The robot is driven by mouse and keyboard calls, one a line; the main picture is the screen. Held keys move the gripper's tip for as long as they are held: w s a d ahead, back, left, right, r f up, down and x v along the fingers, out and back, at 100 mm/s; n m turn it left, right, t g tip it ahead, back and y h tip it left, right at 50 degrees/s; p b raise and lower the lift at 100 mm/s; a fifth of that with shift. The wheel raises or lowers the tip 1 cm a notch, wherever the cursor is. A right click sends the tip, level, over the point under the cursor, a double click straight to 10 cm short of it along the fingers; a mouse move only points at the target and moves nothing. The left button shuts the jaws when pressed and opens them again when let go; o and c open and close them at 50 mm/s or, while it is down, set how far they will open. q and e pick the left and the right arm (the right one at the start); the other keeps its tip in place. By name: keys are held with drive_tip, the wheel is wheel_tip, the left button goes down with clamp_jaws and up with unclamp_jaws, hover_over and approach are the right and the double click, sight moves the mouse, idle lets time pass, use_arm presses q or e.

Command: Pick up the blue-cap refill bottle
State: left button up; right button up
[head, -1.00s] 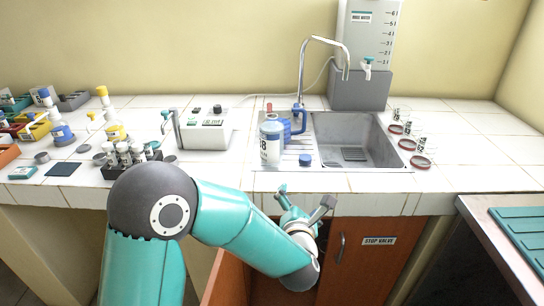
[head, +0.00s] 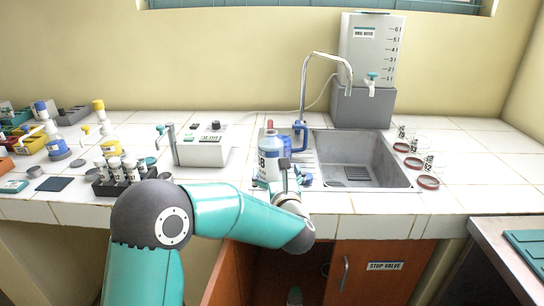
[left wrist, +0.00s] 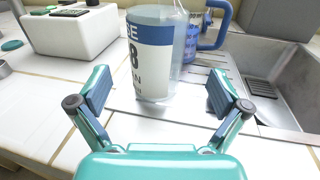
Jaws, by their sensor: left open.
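A clear bottle with a white and blue printed label (head: 269,165) stands upright on the sink's drainboard. It is also large in the left wrist view (left wrist: 153,60), where its top is cut off, so I cannot tell there whether it is capped. My left gripper (head: 291,175) is just in front of the bottle at the counter's front edge and hides part of its lower right side. In the left wrist view its fingers (left wrist: 160,92) are wide apart and empty, with the bottle standing beyond and between them. My right gripper is not in view.
A blue-handled vessel (left wrist: 215,30) stands close behind the bottle. The sink basin (head: 355,160) is to the right, the tap (head: 303,85) behind. A white device (head: 203,148) and a tube rack (head: 125,180) are to the left. The cabinet below is open.

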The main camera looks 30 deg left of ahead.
sight(273, 164)
use_arm(q)
drive_tip(key=shift+p+x, duration=0.75)
drive_tip(key=shift+x, duration=2.15)
drive_tip(key=shift+s+a, duration=0.15)
drive_tip(key=shift+c, duration=0.3)
drive_tip(key=c, duration=1.6)
drive_tip(key=shift+c, duration=0.7)
drive_tip(key=shift+r, duration=0.15)
